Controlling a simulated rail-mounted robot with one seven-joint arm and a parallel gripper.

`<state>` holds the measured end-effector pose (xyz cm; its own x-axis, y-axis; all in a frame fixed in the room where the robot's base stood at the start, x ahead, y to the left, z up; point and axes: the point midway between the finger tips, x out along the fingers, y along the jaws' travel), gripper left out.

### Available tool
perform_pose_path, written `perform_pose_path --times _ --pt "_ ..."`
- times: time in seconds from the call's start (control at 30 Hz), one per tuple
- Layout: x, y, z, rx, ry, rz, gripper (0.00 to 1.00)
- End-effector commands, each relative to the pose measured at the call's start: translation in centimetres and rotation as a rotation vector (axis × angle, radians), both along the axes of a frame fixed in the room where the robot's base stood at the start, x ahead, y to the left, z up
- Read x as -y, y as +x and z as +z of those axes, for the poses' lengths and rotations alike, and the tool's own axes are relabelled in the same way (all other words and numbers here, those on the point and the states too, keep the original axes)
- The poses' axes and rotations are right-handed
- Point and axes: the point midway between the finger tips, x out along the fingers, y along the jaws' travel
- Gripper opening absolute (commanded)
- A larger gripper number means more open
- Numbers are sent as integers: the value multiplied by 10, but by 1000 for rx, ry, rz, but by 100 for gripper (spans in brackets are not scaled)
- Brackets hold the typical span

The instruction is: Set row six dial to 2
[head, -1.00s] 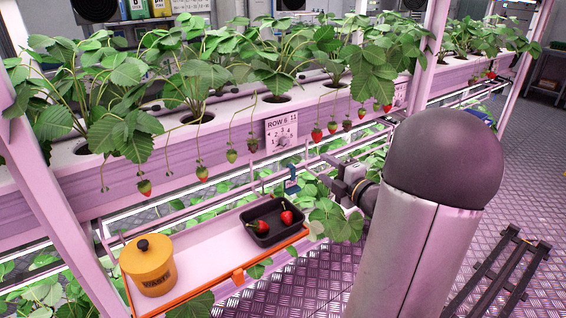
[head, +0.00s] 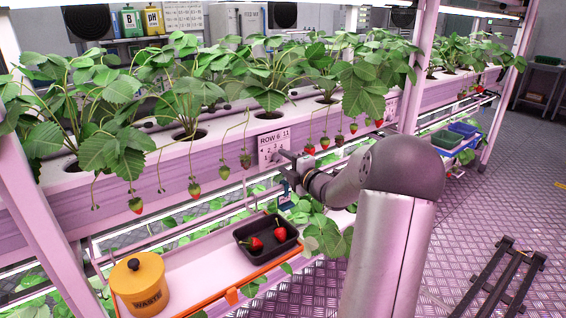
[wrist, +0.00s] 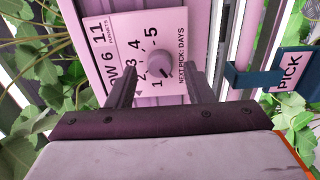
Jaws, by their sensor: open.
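The row six dial plate (head: 268,140) is on the front of the pink planter trough. It also shows in the wrist view (wrist: 170,20), turned sideways, with numbers 1 to 5 and "NEXT PICK: DAYS". The round grey dial knob (wrist: 159,66) sits on it; which number it points at is too small to tell. My gripper (wrist: 161,72) is open, with one finger on each side of the knob in that view. Contact with the knob cannot be told. In the head view my gripper (head: 285,157) is at the plate's lower right and partly covers it.
A dark blue PICK tag (wrist: 290,76) hangs close by my gripper. Below are a black tray (head: 245,233) with two red strawberries and a yellow WASTE bin (head: 138,284). Strawberry plants and hanging berries line the trough.

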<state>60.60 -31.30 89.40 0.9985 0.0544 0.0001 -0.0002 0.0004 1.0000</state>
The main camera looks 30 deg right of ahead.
Motion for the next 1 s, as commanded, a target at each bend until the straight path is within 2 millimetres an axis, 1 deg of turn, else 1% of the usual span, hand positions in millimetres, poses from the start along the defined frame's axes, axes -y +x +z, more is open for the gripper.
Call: perform_pose_path --times 0.03,0.13,0.43,0.47,0.5,0.57,0.6,0.63,0.87,1.0 --pt "-1 5 0 0 0 1 47" --pt "-1 11 0 0 0 0 47" --pt "-1 14 0 0 0 -1 47" --pt "-1 14 0 0 0 -1 44" --pt "-1 14 0 0 0 -1 33" --pt "-1 14 0 0 0 -1 16" --pt "-1 14 0 0 0 -1 5" --pt "-1 14 0 0 0 -1 2" --pt "-1 14 0 -1 10 0 2" --pt "-1 14 0 -3 46 0 3"
